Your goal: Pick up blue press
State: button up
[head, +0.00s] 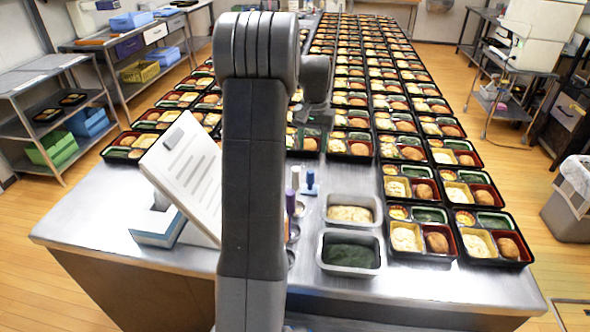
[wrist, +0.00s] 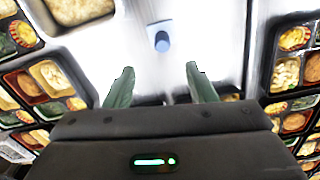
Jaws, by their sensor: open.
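The blue press (head: 310,184) stands upright on the steel table in the head view, behind the two metal pans. In the wrist view the blue press (wrist: 162,41) shows from above as a small blue knob on the bare steel, beyond my fingertips and between their lines. My gripper (wrist: 158,78) is open with its two green fingers apart and nothing between them. In the head view my arm hides part of the table, and the gripper's end is hard to make out above and behind the press.
A pan of pale food (head: 350,213) and a pan of dark green food (head: 349,254) sit in front of the press. A purple-capped bottle (head: 290,202) stands to its left. Rows of filled bento trays (head: 403,256) lie right and behind. A tilted white board (head: 186,170) stands left.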

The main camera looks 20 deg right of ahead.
aim_at(311, 171)
jog(key=f, duration=0.4)
jog(key=f+p, duration=0.1)
jog(key=f, duration=0.4)
jog(key=shift+w+a, duration=0.15)
jog(key=shift+w, duration=0.05)
jog(key=shift+f+p, duration=0.75)
jog(key=shift+f, duration=1.55)
jog(key=shift+w, duration=0.1)
jog(key=c, duration=1.1)
